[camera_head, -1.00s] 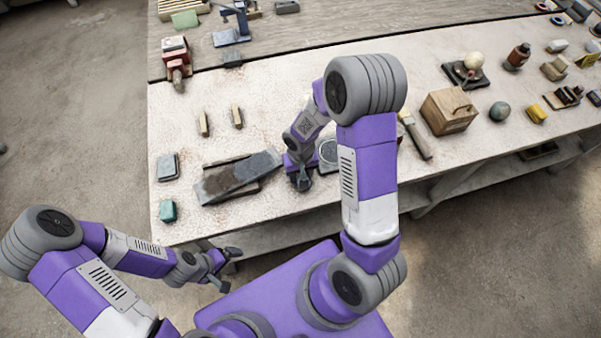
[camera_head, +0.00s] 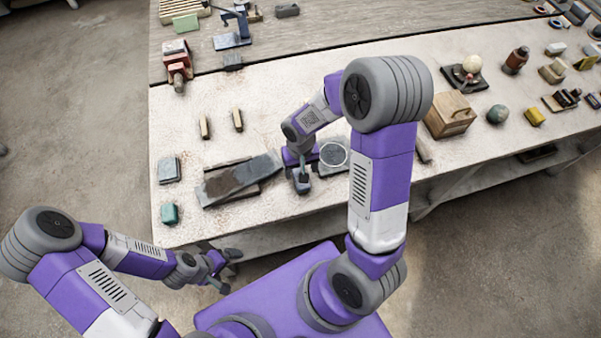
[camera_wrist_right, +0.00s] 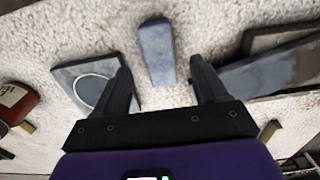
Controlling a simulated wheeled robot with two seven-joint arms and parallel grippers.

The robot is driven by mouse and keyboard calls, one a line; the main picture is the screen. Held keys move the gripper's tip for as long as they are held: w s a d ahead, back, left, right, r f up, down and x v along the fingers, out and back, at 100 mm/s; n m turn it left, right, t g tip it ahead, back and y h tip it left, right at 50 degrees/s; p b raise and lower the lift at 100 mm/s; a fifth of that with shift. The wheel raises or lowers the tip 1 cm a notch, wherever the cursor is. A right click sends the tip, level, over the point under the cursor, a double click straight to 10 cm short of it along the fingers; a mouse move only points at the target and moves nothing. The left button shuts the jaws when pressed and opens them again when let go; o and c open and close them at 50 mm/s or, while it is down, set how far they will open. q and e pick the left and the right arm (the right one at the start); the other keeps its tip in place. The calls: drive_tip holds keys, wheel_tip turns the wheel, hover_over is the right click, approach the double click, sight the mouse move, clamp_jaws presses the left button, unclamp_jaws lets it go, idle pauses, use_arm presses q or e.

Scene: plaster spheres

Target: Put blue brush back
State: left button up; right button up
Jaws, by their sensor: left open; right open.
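A blue-grey tapered block (camera_wrist_right: 157,50) lies on the pale bench top in the right wrist view. It may be the blue brush, but no bristles can be made out. My right gripper (camera_wrist_right: 159,75) is open, with its two fingers apart on either side of the block's near end. In the head view my right gripper (camera_head: 302,178) points down near the front edge of the bench. My left gripper (camera_head: 229,270) is open and empty, low in front of the bench.
A slab with a round disc (camera_head: 333,155) lies right of my right gripper; a long dark stone (camera_head: 235,180) lies left. A wooden box (camera_head: 450,115) stands farther right.

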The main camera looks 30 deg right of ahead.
use_arm(q)
drive_tip(key=shift+r+p, duration=0.45)
drive_tip(key=shift+r, duration=0.1)
use_arm(e)
wheel_tip(320, 180, up, 7)
drive_tip(key=shift+f, duration=0.15)
